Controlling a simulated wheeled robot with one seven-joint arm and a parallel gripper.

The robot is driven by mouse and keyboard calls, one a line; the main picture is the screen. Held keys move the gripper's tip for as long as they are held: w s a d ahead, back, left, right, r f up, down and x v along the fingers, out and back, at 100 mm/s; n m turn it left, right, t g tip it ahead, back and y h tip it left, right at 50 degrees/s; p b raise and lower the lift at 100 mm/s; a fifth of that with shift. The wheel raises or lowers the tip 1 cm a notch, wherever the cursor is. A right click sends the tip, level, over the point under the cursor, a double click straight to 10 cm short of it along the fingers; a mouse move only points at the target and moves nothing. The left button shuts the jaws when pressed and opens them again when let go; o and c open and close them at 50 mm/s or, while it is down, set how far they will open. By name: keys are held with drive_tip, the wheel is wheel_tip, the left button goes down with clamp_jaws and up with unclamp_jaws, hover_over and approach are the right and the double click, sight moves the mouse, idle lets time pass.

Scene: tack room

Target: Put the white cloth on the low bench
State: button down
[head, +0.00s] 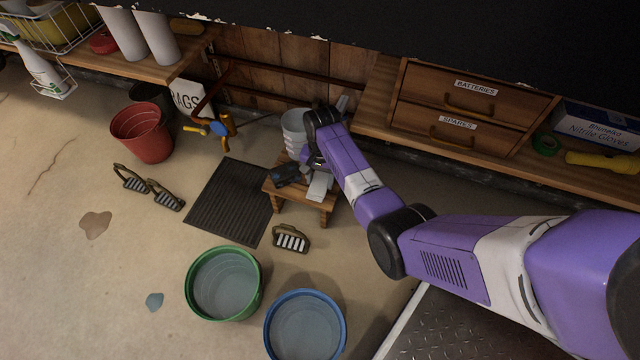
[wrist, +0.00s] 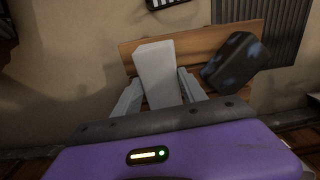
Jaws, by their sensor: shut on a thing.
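The low wooden bench (head: 328,206) stands on the floor in the middle of the head view, and its top also shows in the wrist view (wrist: 130,50). My gripper (head: 315,168) is over the right part of the bench, pointing down. It is shut on the white cloth (head: 319,186), a pale folded strip between the two fingers in the wrist view (wrist: 155,65). The cloth is over the bench top; I cannot tell whether it touches the wood. A dark cloth with blue patches (head: 285,174) lies on the bench beside it, also in the wrist view (wrist: 236,60).
A black ribbed mat (head: 229,203) lies left of the bench. A white bucket (head: 294,125) stands behind it. A drawer unit (head: 470,98) stands back right.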

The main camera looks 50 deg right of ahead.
drive_tip(key=shift+f, duration=0.5)
drive_tip(key=shift+f, duration=0.15)
drive_tip(key=c, duration=0.6)
unclamp_jaws()
drive_tip(key=shift+c, duration=0.2)
